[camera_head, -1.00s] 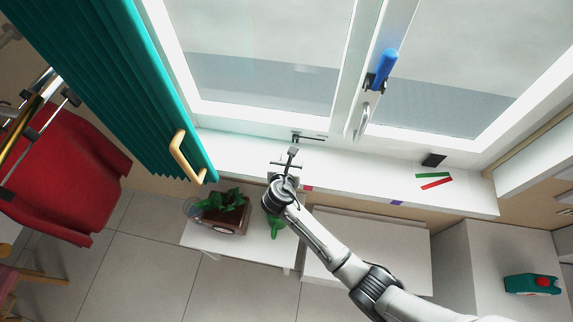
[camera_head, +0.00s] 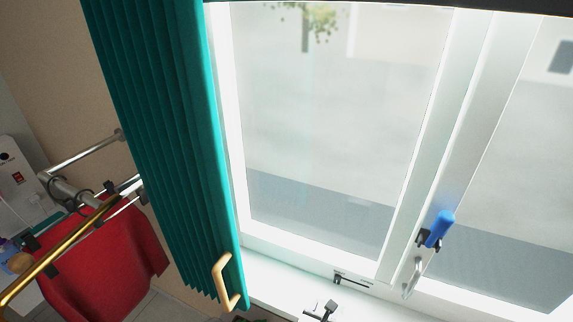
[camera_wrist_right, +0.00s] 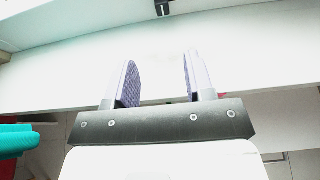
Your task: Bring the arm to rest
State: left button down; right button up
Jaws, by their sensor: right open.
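My right gripper (camera_head: 320,313) shows only as a small part at the bottom edge of the head view, by the white window sill (camera_head: 275,287). The rest of my right arm is out of that view. In the right wrist view my right gripper (camera_wrist_right: 160,82) is open, with a gap between its two padded fingers. Nothing is held between them. The white surface of the sill (camera_wrist_right: 60,85) lies behind the fingers. My left gripper is in neither view.
A teal curtain (camera_head: 165,130) with a tan handle (camera_head: 223,282) hangs left of the window. A blue-handled window lever (camera_head: 440,228) is at the right. A black latch (camera_head: 350,281) sits at the frame's bottom. A red chair (camera_head: 95,255) stands at the lower left.

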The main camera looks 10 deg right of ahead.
jog(key=s+r+m+g+y, duration=0.2)
jog(key=s+r+m+y, duration=0.15)
jog(key=m, duration=0.95)
jog(key=s+r+m+g+y, duration=0.1)
jog(key=s+r+m+y, duration=0.2)
jog(key=m, duration=1)
jog(key=s+d+f+m+g, duration=0.1)
jog(key=s+d+f+g, duration=0.15)
jog(key=s, duration=0.65)
jog(key=s+d+f+g, duration=0.1)
jog(key=s+d+f, duration=0.15)
jog(key=s, duration=0.75)
jog(key=s+d+f+m+g, duration=0.1)
jog(key=s+d+f+g, duration=0.15)
jog(key=s, duration=0.65)
notch_tip(320, 180, up, 15)
jog(key=t+p, duration=0.1)
jog(key=p, duration=1.4)
jog(key=shift+w+a+f+y, duration=0.2)
jog(key=shift+w+a+y, duration=0.15)
jog(key=shift+w, duration=0.1)
